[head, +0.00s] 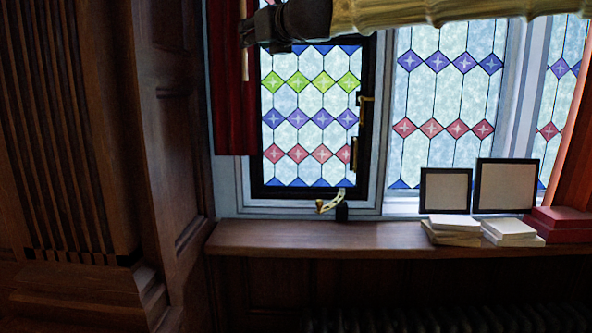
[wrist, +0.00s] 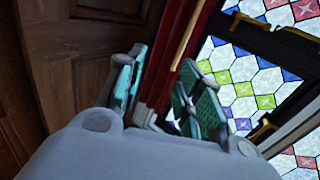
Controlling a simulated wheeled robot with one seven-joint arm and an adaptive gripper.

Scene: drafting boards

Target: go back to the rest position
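My gripper (head: 246,34) is at the top of the head view, in front of the window beside the red curtain. My pale arm reaches in from the upper right, and the dark gripper points left. In the wrist view the gripper (wrist: 163,90) shows two fingers with teal pads standing apart, so it is open. I see nothing held between them. The red curtain (wrist: 178,60) and a thin tan rod show beyond the gap. I cannot tell how near the fingers are to the curtain.
The red curtain (head: 230,105) hangs left of the stained-glass window (head: 311,120). A brass window handle (head: 330,203) is above the wooden sill (head: 300,236). Two dark frames (head: 445,190) and stacked books (head: 512,230) stand on the sill's right. Wood panelling (head: 165,140) is at left.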

